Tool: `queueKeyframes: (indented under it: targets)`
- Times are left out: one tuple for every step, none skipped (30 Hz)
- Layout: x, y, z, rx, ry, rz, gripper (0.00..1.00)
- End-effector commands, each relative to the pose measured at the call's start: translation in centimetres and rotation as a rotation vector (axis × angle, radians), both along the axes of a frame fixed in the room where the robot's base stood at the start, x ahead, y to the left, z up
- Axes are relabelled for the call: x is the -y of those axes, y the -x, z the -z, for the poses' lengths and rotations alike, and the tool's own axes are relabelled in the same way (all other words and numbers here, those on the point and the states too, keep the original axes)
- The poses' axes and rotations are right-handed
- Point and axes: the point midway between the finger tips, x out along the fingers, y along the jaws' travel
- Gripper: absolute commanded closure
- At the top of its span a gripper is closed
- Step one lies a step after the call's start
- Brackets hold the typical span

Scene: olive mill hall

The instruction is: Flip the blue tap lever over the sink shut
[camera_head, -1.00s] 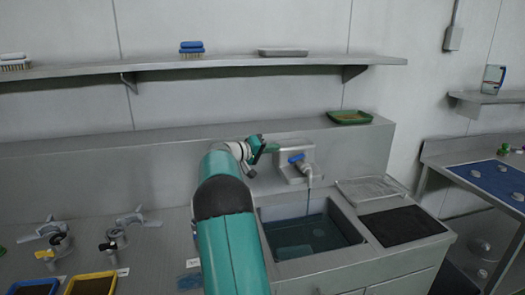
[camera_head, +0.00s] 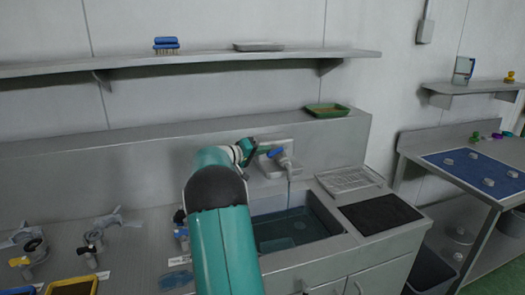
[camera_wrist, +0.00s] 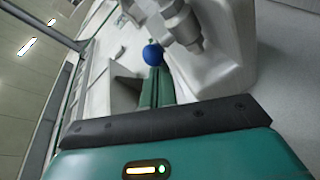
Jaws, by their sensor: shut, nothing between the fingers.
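The tap (camera_head: 284,163) is a grey fitting on the wall ledge above the sink (camera_head: 318,226). Its blue lever (camera_head: 275,152) points left, towards my gripper. A thin pale stream runs from the spout down into the sink. My gripper (camera_head: 249,152) is shut and empty, just left of the lever in the head view. In the wrist view the lever's round blue end (camera_wrist: 153,54) sits right at the tip of my green fingers (camera_wrist: 155,82), with the metal spout (camera_wrist: 182,26) beyond. I cannot tell whether they touch.
A drain rack (camera_head: 349,180) and dark mat (camera_head: 380,214) lie right of the sink. A green tray (camera_head: 327,111) stands on the ledge behind. Grey valves (camera_head: 94,240) stand at the left. A shelf (camera_head: 200,62) runs above. A blue-topped table (camera_head: 480,171) is at the right.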

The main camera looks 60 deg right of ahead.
Motion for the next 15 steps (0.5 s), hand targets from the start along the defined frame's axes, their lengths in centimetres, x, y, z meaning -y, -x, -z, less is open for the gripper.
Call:
queueKeyframes:
  targets:
    - [-0.04, 0.04, -0.04, -0.001, 0.0, -0.003, 1.0]
    - [-0.06, 0.08, -0.04, 0.0, 0.0, -0.007, 1.0]
    - [-0.09, 0.15, -0.07, -0.001, 0.0, -0.011, 1.0]
    - [-0.11, 0.2, -0.08, 0.0, 0.001, -0.017, 1.0]
    - [-0.13, 0.23, -0.09, -0.001, 0.001, -0.023, 1.0]
    - [-0.16, 0.33, -0.04, -0.002, 0.0, -0.032, 1.0]
    - [-0.17, 0.39, -0.04, -0.001, 0.001, -0.036, 1.0]
    - [-0.17, 0.43, -0.06, -0.001, 0.001, -0.04, 1.0]
    - [-0.16, 0.45, -0.07, 0.0, 0.001, -0.043, 1.0]
    - [-0.17, 0.48, -0.07, 0.0, 0.001, -0.046, 1.0]
    - [-0.17, 0.51, -0.07, 0.0, 0.0, -0.049, 1.0]
    - [-0.18, 0.56, -0.06, -0.001, 0.0, -0.052, 1.0]
    - [-0.2, 0.62, -0.05, -0.001, 0.001, -0.055, 1.0]
    - [-0.2, 0.65, -0.05, -0.001, 0.0, -0.057, 1.0]
    - [-0.21, 0.7, -0.05, -0.001, 0.0, -0.06, 1.0]
